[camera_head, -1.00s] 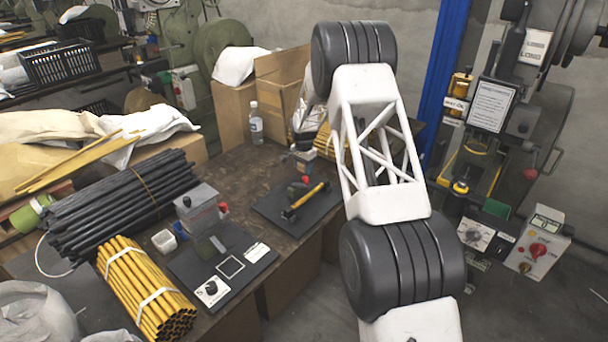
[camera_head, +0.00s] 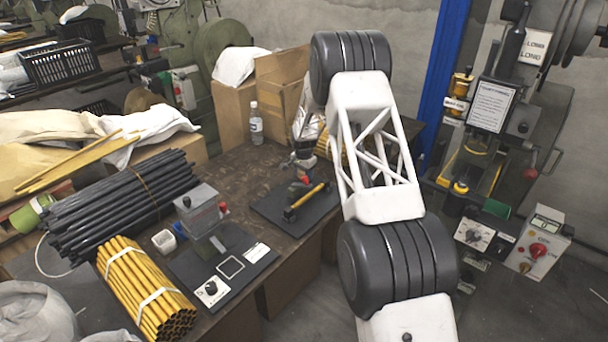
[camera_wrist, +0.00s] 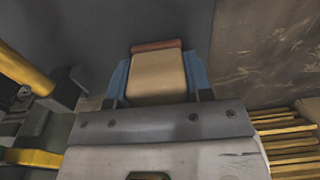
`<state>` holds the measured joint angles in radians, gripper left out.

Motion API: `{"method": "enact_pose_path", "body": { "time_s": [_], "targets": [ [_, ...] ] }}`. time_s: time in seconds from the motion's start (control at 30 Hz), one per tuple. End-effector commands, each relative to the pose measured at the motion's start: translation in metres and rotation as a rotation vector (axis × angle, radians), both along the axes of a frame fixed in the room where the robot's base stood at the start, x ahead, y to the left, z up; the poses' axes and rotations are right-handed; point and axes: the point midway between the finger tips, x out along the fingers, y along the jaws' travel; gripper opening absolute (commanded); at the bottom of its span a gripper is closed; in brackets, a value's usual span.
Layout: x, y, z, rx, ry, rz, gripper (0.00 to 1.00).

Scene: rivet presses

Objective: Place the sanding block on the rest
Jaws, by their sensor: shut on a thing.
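My gripper (camera_wrist: 158,85) is shut on the sanding block (camera_wrist: 158,75), a tan block with a reddish-brown strip along its far edge. Blue fingers press its two sides in the wrist view. Below them is a dark grey mat. In the head view my gripper (camera_head: 303,163) is small, just above the back of the dark mat (camera_head: 272,205), beside a stand with a yellow bar (camera_head: 306,200) and a red part. The held block is hard to make out there. I cannot tell which part is the rest, or whether the block touches anything.
A bundle of yellow rods (camera_wrist: 290,140) lies close at the lower right of the wrist view. A second mat (camera_head: 185,268) with a grey box (camera_head: 198,208) stands to the left. A bottle (camera_head: 255,122) stands behind. Brown tabletop (camera_head: 235,175) is bare between them.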

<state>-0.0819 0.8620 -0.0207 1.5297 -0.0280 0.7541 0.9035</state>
Motion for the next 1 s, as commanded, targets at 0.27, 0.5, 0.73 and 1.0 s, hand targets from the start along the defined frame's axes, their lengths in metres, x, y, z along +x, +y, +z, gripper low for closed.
{"method": "enact_pose_path", "body": {
  "time_s": [0.27, 0.5, 0.73, 1.0],
  "targets": [
    [0.0, 0.0, -0.003, 0.0, 0.0, 0.0, 0.48],
    [0.0, 0.0, -0.003, 0.0, 0.001, 0.0, 0.72],
    [0.0, 0.0, -0.002, 0.0, 0.0, 0.0, 0.72],
    [0.0, 0.0, 0.009, -0.001, 0.001, 0.0, 0.72]
  ]
}}
